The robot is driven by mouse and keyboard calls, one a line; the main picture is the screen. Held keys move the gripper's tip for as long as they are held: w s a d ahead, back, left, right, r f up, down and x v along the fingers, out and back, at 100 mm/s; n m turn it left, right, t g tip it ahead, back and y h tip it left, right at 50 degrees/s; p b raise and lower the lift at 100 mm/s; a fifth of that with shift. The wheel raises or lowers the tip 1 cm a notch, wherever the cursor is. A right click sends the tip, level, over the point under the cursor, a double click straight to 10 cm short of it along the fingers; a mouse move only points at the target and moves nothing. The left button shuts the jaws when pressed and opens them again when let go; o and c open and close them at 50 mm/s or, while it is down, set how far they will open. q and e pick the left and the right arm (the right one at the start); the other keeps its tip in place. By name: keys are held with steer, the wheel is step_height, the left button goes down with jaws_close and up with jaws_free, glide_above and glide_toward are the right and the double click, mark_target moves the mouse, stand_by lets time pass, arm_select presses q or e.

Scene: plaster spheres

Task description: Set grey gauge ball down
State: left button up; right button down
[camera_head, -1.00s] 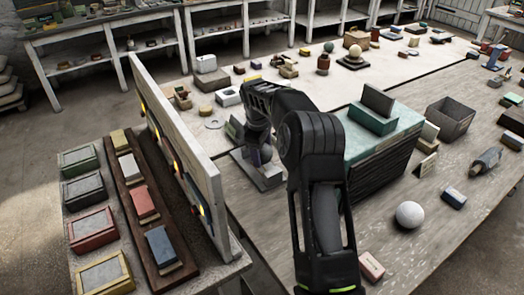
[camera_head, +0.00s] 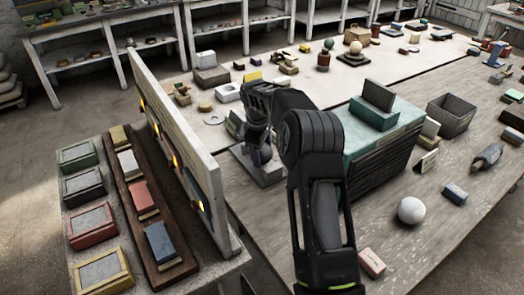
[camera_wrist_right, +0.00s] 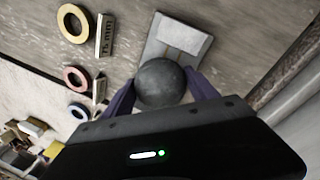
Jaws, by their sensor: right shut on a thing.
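The grey gauge ball (camera_wrist_right: 160,83) is a dark, smooth sphere between the two purple fingers of my right gripper (camera_wrist_right: 158,92) in the right wrist view. The gripper is shut on it. Beyond the ball lies a grey plate (camera_wrist_right: 156,50) with a pale patch on it; whether the ball touches the plate I cannot tell. In the head view my right gripper (camera_head: 257,155) points down over the same plate (camera_head: 268,178), and my own arm covers much of it. My left gripper is not in view.
A teal-topped block stack (camera_head: 398,130) stands right of the arm, and an upright white panel (camera_head: 180,140) left of it. A white ball (camera_head: 411,210) lies at right on the table. Gold (camera_wrist_right: 73,23) and pink (camera_wrist_right: 76,79) rings lie left of the plate.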

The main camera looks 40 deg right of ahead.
steer(key=shift+f+b, duration=0.45)
steer(key=shift+f, duration=0.35)
steer(key=c, duration=0.5)
jaws_free()
steer(key=o, duration=0.3)
steer(key=shift+o, duration=0.2)
steer(key=shift+f, duration=0.15)
steer(key=shift+r+p, duration=1.45)
steer(key=shift+r, duration=0.7)
